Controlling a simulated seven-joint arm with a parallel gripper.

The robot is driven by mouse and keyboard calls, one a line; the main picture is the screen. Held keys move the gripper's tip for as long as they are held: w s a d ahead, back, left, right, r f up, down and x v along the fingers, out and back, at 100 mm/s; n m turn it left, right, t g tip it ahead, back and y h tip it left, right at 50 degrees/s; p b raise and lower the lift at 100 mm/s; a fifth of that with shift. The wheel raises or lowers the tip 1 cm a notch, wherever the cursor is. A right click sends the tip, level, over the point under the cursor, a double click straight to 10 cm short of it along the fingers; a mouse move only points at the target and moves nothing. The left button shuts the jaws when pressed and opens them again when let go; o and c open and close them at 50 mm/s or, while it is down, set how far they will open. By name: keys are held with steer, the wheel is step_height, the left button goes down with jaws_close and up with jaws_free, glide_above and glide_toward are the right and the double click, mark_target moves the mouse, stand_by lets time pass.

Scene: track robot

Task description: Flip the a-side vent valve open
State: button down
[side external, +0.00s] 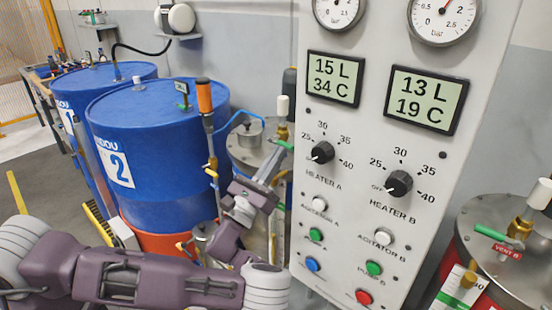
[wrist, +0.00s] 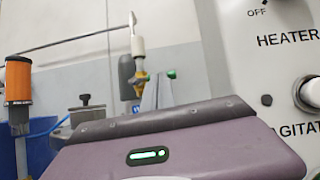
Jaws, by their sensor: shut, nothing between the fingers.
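The a-side vent valve (side external: 282,131) stands on the lid of the steel tank left of the panel. It has a brass body, a white cylinder on top and a green lever (side external: 284,145). My gripper (side external: 272,163) is shut and empty, fingers pointing up, just below and left of the lever in the side view. Whether it touches the lever cannot be told. In the wrist view the valve (wrist: 141,82) rises behind my fingers (wrist: 157,92), with a bit of green at their tips. The wrist housing hides its lower part.
The control panel (side external: 345,190) with gauges, displays and knobs stands close on the right. An orange-handled tool (side external: 204,97) and blue drums (side external: 158,140) are on the left. A second tank with the vent B valve (side external: 520,228) is at far right.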

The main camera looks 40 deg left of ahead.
mark_target(275, 140)
steer(key=shift+d+r+n+y, duration=0.1)
steer(key=shift+r+n+y, duration=0.05)
steer(key=shift+n+y, duration=0.4)
steer(key=r+n+g+y, duration=0.1)
steer(key=n+g+y, duration=0.1)
steer(key=n, duration=0.3)
steer(key=r+n+g+y, duration=0.2)
steer(key=n+y, duration=0.1)
steer(key=n, duration=0.3)
steer(key=r+n+g+y, duration=0.1)
steer(key=n+g+y, duration=0.1)
steer(key=n, duration=0.3)
steer(key=shift+a+r+n+y, duration=0.2)
steer(key=shift+a+n+y, duration=0.1)
steer(key=shift+y, duration=0.35)
steer(key=n+g, duration=0.1)
steer(key=a+r+n+g, duration=0.1)
steer(key=n, duration=0.1)
steer(key=shift+n+g, duration=0.25)
steer(key=shift+g, duration=0.05)
steer(key=v, duration=1.4)
steer(key=shift+f, duration=0.2)
